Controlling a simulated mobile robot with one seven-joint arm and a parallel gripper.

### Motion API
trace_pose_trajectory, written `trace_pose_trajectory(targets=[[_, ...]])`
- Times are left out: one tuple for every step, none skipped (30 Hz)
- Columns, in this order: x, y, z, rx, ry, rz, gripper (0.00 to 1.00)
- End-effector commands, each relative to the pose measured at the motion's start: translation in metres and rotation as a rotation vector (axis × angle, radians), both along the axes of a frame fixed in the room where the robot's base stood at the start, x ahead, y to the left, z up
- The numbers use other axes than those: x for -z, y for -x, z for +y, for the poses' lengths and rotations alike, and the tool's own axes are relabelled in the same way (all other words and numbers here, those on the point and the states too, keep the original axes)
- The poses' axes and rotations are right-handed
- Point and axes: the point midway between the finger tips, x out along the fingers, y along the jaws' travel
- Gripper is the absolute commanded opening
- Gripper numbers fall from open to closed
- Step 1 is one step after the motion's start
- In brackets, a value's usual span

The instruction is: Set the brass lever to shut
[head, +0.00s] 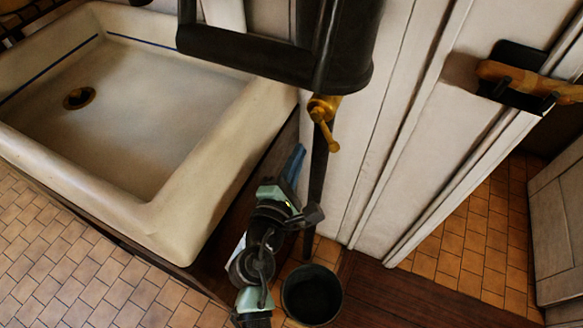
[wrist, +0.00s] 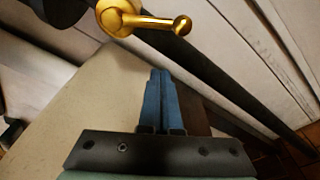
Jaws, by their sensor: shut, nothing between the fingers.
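The brass lever (head: 328,132) sits on a dark upright pipe (head: 317,190) below a black tank. In the head view its handle points down and slightly right from its round hub. In the wrist view the brass lever (wrist: 150,20) is at the top, its handle reaching right across the pipe (wrist: 215,75) to a knobbed end. My gripper (head: 299,150) is below and left of the lever in the head view. Its blue fingers (wrist: 168,75) are together and empty, and appear apart from the lever.
A large cream sink (head: 180,215) with a brass drain (head: 79,97) fills the left. A dark bucket (head: 312,295) stands on the floor near the pipe's foot. White panelling (head: 370,120) rises behind the pipe. A wooden handle (head: 530,82) is at upper right.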

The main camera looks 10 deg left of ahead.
Motion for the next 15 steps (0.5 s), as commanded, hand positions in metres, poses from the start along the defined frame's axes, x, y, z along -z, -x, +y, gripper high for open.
trace_pose_trajectory(targets=[[-0.001, -0.011, -0.002, 0.001, -0.001, -0.002, 0.00], [0.000, -0.017, -0.003, 0.001, -0.002, -0.002, 0.00], [0.001, -0.024, -0.005, 0.002, -0.002, -0.001, 0.00], [0.001, -0.029, -0.006, 0.001, -0.002, -0.002, 0.00], [0.002, -0.034, -0.007, 0.002, -0.002, -0.001, 0.00], [-0.003, -0.034, -0.011, 0.003, -0.002, 0.000, 0.00], [-0.007, -0.029, -0.016, 0.005, -0.003, 0.001, 0.00], [-0.009, -0.026, -0.020, 0.003, -0.002, 0.003, 0.00], [-0.012, -0.024, -0.023, 0.002, -0.003, 0.001, 0.00], [-0.013, -0.022, -0.026, 0.002, -0.002, 0.002, 0.00], [-0.014, -0.020, -0.029, 0.002, -0.002, 0.002, 0.00], [-0.016, -0.019, -0.031, 0.001, -0.002, 0.001, 0.00], [-0.017, -0.018, -0.032, 0.001, -0.002, 0.000, 0.00], [-0.018, -0.017, -0.034, 0.001, -0.003, 0.000, 0.00], [-0.018, -0.016, -0.035, 0.001, -0.003, 0.000, 0.00]])
